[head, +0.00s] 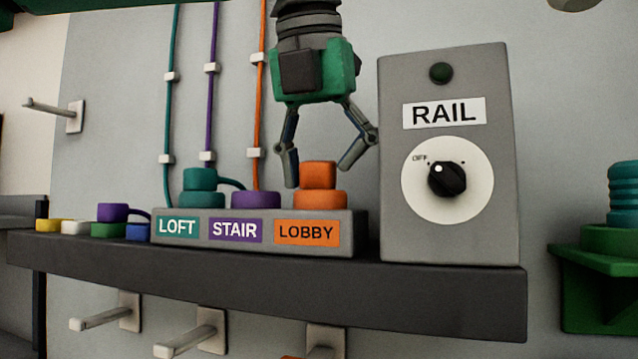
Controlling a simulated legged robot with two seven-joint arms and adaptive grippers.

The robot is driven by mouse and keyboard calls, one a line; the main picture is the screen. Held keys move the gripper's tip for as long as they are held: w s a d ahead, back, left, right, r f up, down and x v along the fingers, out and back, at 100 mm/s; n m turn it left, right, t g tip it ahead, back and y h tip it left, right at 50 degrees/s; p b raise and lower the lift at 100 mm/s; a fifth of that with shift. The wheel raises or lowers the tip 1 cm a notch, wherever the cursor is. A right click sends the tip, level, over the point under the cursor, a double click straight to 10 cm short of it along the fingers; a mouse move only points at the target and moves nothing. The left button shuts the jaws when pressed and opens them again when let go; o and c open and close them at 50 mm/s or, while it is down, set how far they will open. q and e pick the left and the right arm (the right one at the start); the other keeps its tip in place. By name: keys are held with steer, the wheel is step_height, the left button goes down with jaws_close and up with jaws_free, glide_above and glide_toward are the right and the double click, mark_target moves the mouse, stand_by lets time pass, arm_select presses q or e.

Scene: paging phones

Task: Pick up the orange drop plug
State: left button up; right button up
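The orange drop plug (318,174) is a small block standing upright on a round orange base (320,199) above the LOBBY label (306,233) of the grey block. My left gripper (320,174) points down from the top. It is open, with one fingertip to the left of the plug's upper part and the other to its right. I cannot tell whether the fingers are level with the plug in depth. My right gripper is not in view.
The grey RAIL box (445,200) with its black knob stands close on the right. Teal (200,180) and purple (255,199) pieces sit left of the plug. A purple plug (113,212) is farther left. All stand on a dark shelf (300,285). Wall cords hang behind.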

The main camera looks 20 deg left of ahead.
arm_select(q)
steer(key=shift+w+d+f, duration=0.1)
steer(key=shift+w+d, duration=0.3)
steer(key=shift+a, duration=0.2)
steer(key=c, duration=0.5)
steer(key=shift+a, duration=0.35)
steer(key=c, duration=0.6)
steer(key=shift+a, duration=0.45)
jaws_close()
steer(key=shift+d, duration=0.15)
steer(key=shift+d, duration=0.15)
step_height(320, 180, up, 10)
steer(key=shift+d+f, duration=0.1)
steer(key=shift+r, duration=0.25)
